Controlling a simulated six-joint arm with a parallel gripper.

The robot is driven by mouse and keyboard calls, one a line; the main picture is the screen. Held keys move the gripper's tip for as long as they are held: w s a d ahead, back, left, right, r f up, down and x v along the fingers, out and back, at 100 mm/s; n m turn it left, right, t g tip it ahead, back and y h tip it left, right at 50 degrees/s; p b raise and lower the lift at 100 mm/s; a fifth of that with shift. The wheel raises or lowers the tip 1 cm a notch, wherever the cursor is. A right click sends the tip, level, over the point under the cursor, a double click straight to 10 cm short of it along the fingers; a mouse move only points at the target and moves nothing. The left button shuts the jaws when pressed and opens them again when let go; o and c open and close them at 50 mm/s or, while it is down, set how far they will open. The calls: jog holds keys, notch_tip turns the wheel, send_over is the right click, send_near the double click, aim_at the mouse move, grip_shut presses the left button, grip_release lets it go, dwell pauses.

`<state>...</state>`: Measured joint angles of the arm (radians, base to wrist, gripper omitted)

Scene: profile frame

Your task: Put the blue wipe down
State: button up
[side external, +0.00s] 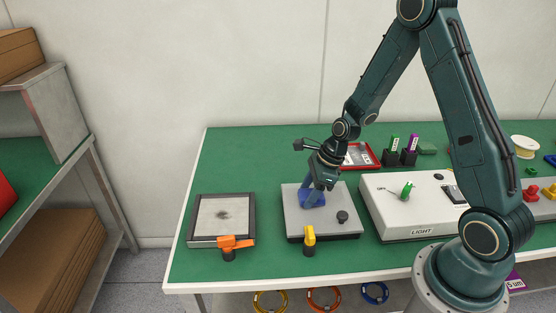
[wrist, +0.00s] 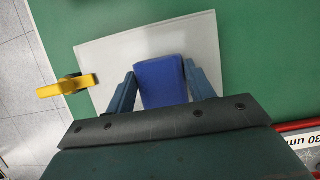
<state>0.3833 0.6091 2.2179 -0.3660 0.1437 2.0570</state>
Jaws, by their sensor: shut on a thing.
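The blue wipe (side external: 312,197) is at the grey plate (side external: 291,216) in the middle of the green table. My gripper (side external: 318,187) is above the plate and shut on the wipe. In the wrist view the blue wipe (wrist: 162,82) fills the space between the two fingers of my gripper (wrist: 162,88), with the pale plate (wrist: 110,60) behind it. I cannot tell whether the wipe touches the plate. A small dark knob (side external: 342,216) stands on the plate's right part.
A yellow-handled clamp (side external: 309,236) stands at the plate's front edge. A dark-framed panel (side external: 190,222) with a smudge and an orange-handled clamp (side external: 235,243) are to the left. A light box (side external: 400,225) is to the right; a red-framed tray (side external: 374,157) lies behind.

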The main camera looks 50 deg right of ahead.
jog(key=shift+f, duration=0.1)
jog(key=o, duration=0.9)
jog(key=shift+o, duration=0.2)
jog(key=v, duration=1.2)
